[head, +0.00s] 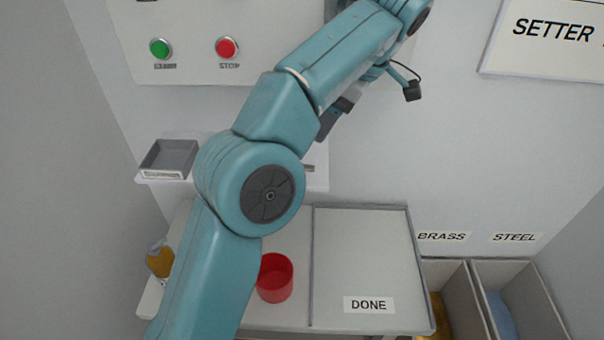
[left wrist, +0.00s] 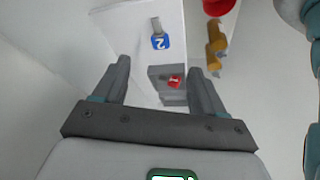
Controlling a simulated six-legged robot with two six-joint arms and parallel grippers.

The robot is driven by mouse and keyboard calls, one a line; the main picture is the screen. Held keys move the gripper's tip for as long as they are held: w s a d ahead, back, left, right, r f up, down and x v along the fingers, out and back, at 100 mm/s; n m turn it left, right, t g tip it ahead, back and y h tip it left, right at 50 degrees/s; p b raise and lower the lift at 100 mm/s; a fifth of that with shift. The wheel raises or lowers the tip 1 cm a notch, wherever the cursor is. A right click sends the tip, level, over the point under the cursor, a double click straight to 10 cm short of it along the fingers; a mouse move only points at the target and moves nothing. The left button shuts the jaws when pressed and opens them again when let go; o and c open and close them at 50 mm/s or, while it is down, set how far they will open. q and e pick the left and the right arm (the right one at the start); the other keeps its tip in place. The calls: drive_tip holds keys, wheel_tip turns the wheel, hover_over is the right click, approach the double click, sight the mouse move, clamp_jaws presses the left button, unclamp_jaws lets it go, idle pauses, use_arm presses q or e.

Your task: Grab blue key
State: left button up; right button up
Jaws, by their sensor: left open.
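A red key (left wrist: 174,82), marked 1, sits by a grey holder (left wrist: 160,74) nearer to me. My left gripper (left wrist: 159,68) is open and empty. Its fingers frame the holder and red key, with the blue key beyond the fingertips. In the head view the left gripper (head: 331,122) is over the small wall shelf, partly behind my arm. The keys are hidden there. My right gripper is not in view.
A red cup (head: 275,279) stands beside the DONE tray (head: 365,250). A grey tray (head: 168,159) is on the left of the wall shelf. Brass (head: 442,300) and steel (head: 515,300) bins stand at right. Green (head: 160,48) and red (head: 227,47) buttons are on the wall panel.

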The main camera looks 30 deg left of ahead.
use_arm(q)
drive_tip(key=b+x, duration=0.1)
drive_tip(key=x, duration=0.1)
drive_tip(key=b+x, duration=0.1)
drive_tip(key=x, duration=0.1)
drive_tip(key=b+x, duration=0.2)
drive_tip(key=x, duration=0.1)
drive_tip(key=shift+w+d+f, duration=0.1)
drive_tip(key=shift+d+f, duration=0.05)
drive_tip(key=shift+d, duration=0.1)
drive_tip(key=shift+a+f, duration=0.15)
drive_tip(key=shift+a, duration=0.1)
drive_tip(key=b+x, duration=0.1)
drive_tip(key=x, duration=0.1)
drive_tip(key=b+x, duration=0.1)
drive_tip(key=x, duration=0.1)
drive_tip(key=shift+d+f+b, duration=0.15)
drive_tip(key=shift+f+b, duration=0.15)
drive_tip(key=shift+s+a+f, duration=0.2)
drive_tip(key=shift+a+f, duration=0.1)
drive_tip(key=shift+f, duration=0.15)
drive_tip(key=shift+w+d, duration=0.15)
drive_tip(key=c, duration=0.9)
drive_tip(key=shift+c, duration=1.2)
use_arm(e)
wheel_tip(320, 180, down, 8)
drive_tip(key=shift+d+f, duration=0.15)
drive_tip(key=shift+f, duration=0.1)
